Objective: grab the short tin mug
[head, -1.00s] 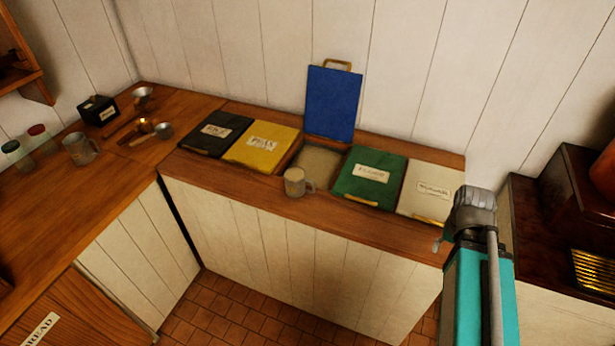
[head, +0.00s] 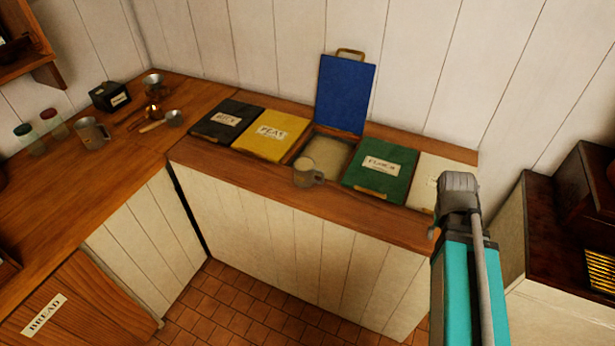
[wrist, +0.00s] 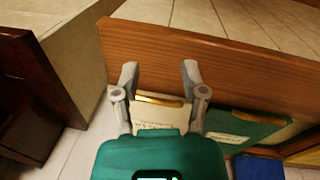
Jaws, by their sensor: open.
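A short grey tin mug (head: 304,174) stands upright on the counter's front edge, in front of the open bin, its handle to the right. A second, taller-looking metal mug (head: 91,132) stands on the left counter. The wrist view shows neither mug. My gripper (wrist: 159,75) is open and empty in the wrist view, its fingers apart over the white lid (wrist: 160,117) with a brass handle. In the head view my arm reaches in at the right, well to the right of the short mug, and the fingers cannot be made out.
The blue lid (head: 345,93) stands raised behind the open bin (head: 329,152). A green lid (head: 380,170), a yellow lid (head: 271,135) and a black lid (head: 222,127) lie closed beside it. A dark cabinet (head: 552,220) stands at the right. Open floor lies before the counter.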

